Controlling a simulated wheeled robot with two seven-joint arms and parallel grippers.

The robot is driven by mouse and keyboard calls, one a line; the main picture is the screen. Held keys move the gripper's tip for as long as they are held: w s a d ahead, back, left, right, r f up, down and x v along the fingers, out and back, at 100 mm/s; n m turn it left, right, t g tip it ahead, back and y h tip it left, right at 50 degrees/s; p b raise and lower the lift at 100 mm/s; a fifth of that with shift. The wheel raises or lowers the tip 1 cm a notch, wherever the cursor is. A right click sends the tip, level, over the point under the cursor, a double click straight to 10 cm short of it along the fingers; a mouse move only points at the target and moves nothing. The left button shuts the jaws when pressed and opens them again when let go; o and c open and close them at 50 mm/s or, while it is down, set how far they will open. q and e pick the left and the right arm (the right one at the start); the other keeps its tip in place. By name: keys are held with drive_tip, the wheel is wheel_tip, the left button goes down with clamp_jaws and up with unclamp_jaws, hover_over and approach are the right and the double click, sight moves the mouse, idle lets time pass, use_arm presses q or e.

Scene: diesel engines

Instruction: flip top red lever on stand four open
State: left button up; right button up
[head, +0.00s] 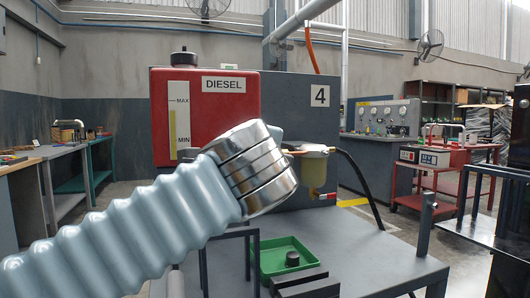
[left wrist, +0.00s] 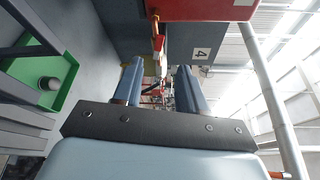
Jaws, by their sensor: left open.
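Stand four's grey panel bears a "4" plate (head: 319,95), which also shows in the left wrist view (left wrist: 202,54). The red diesel tank (head: 206,88) is mounted on it. In the left wrist view a small red part, apparently the lever (left wrist: 158,44), lies beyond my left gripper (left wrist: 158,76), roughly between its two blue fingers and near the tank's edge. The fingers are apart, with nothing seen held between them. In the head view my left forearm and wrist hide the fingers and the lever. My right gripper is not in view.
A pale filter bowl (head: 313,170) with a black hose is right of my wrist. A green tray (head: 284,257) with a black cup sits on the stand's table (head: 375,262). A red cart (head: 432,158) and a gauge console (head: 388,116) stand behind at the right.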

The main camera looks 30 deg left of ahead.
use_arm(q)
drive_tip(key=x, duration=1.1)
drive_tip(key=shift+p, duration=0.45)
drive_tip(key=shift+d, duration=0.1)
drive_tip(key=shift+c, duration=0.3)
drive_tip(key=shift+f, duration=0.1)
clamp_jaws()
